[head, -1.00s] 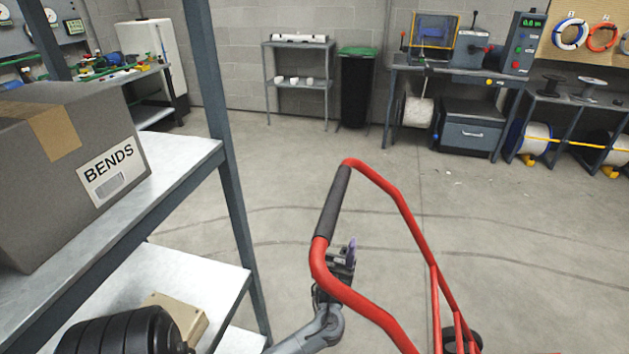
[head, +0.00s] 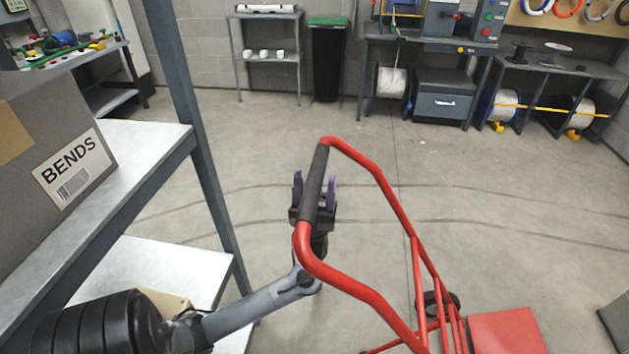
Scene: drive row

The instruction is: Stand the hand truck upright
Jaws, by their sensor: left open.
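The red hand truck (head: 388,197) stands tilted, its handle loop high and near me. A wheel (head: 438,303) and its red plate (head: 507,332) show low on the right. The loop's left side has a black grip (head: 316,178). My left gripper (head: 314,188) is open at this grip, its purple fingers showing one on each side of it. The grip hides part of the gripper, and I cannot tell whether they touch. My right gripper is not in view.
A metal shelf (head: 150,142) stands close on the left, with a box marked BENDS (head: 50,150) on it. A green-lidded bin (head: 327,62) and benches line the back wall. The floor (head: 500,215) beyond the truck is clear.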

